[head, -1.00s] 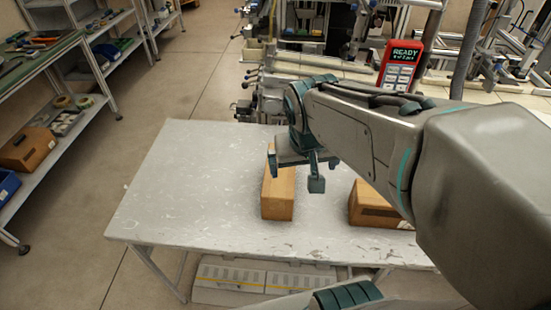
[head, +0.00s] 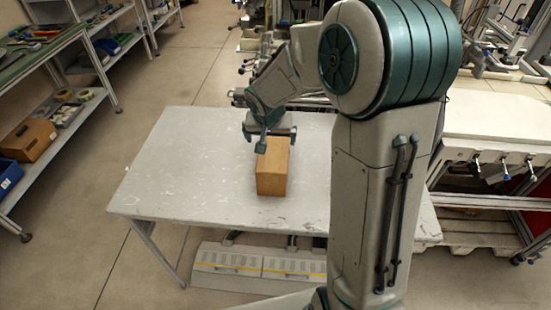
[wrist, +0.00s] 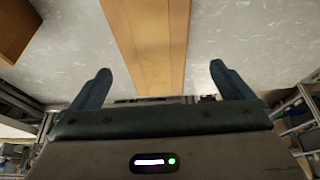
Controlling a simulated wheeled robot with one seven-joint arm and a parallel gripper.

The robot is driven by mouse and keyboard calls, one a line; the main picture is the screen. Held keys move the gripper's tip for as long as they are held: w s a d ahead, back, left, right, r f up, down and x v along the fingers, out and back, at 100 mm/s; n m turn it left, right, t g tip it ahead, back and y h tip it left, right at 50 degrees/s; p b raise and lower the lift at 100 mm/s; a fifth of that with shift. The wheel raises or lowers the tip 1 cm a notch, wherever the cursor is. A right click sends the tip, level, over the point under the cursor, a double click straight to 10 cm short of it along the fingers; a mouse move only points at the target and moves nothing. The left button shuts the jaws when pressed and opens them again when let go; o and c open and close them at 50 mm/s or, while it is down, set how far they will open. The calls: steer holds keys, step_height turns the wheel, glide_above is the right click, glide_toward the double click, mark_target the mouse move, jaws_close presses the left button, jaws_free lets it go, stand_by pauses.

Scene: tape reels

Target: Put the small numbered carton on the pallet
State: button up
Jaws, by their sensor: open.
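A plain brown carton (head: 272,172) lies lengthwise on the grey table; no number is readable on it. My gripper (head: 268,140) is over its far part in the head view. In the wrist view the carton (wrist: 147,45) runs between my open, empty fingers (wrist: 160,88), nearer the left one, with gaps on both sides. A second brown carton (wrist: 18,28) shows at the upper left of the wrist view; my arm hides it in the head view. I cannot tell which carton is numbered. A wooden pallet (head: 480,232) is partly visible on the floor at right.
The grey table (head: 175,165) is bare left of the carton. A white-topped bench (head: 492,118) with clamp handles stands at right, over the pallet area. Shelves (head: 75,125) with bins line the left. Equipment stands behind the table. Open floor lies at front left.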

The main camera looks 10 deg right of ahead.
mark_target(275, 151)
steer(key=x, duration=1)
steer(key=shift+s+d+p, duration=0.2)
steer(key=shift+d+p, duration=0.1)
steer(key=shift+d, duration=0.05)
steer(key=shift+r, duration=0.1)
steer(key=c, duration=1.4)
steer(key=shift+c, duration=0.2)
